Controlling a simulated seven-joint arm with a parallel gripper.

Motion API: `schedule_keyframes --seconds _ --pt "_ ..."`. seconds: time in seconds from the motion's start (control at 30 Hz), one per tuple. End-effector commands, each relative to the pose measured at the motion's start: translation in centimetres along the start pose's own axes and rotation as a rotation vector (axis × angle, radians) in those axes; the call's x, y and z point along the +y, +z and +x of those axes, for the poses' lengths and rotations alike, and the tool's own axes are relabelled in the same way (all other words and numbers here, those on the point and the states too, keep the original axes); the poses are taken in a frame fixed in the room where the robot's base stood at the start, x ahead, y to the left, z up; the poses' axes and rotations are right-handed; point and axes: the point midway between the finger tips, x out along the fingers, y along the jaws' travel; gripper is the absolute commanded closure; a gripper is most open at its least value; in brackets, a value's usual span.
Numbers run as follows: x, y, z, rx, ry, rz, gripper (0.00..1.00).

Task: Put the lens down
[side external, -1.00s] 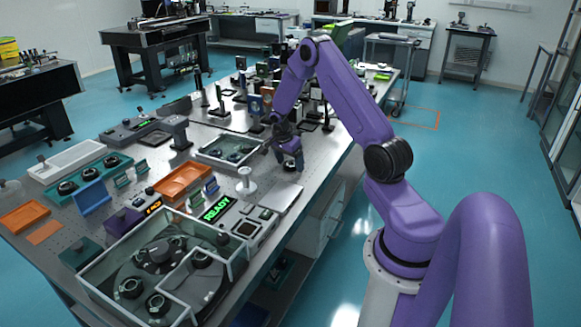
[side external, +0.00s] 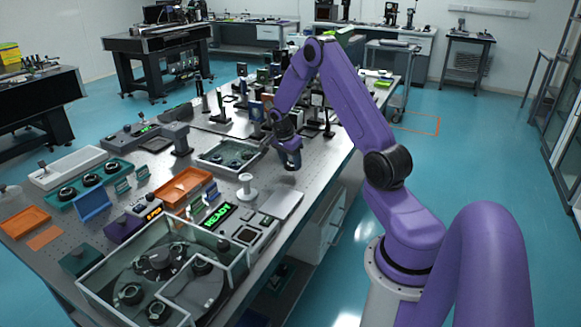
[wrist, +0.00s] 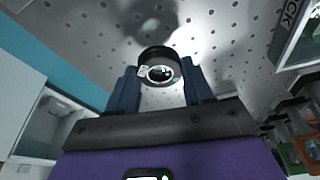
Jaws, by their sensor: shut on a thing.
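The lens is a small round piece in a black ring mount (wrist: 160,68), seen in the wrist view between the two blue fingers. My gripper (wrist: 158,80) is shut on it. In the side external view my gripper (side external: 291,163) points down, low over the perforated grey table near its right edge. I cannot tell whether the lens touches the table surface.
A flat pale plate (side external: 282,204) and a white spool-shaped post (side external: 247,187) are nearer the camera. Mounted optics crowd the table behind. Bare table (side external: 325,160) lies right of my gripper.

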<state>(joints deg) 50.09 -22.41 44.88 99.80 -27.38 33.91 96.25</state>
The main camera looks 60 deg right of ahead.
Motion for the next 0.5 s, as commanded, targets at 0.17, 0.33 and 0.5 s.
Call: schedule_keyframes --seconds 0.17,0.33,0.5 --pt "1.9 0.1 -3.1 0.001 -0.003 0.001 0.84" --pt "4.0 0.5 -6.2 0.001 -0.005 0.001 0.84" --pt "7.0 1.5 -8.3 0.0 -0.003 0.0 0.84"
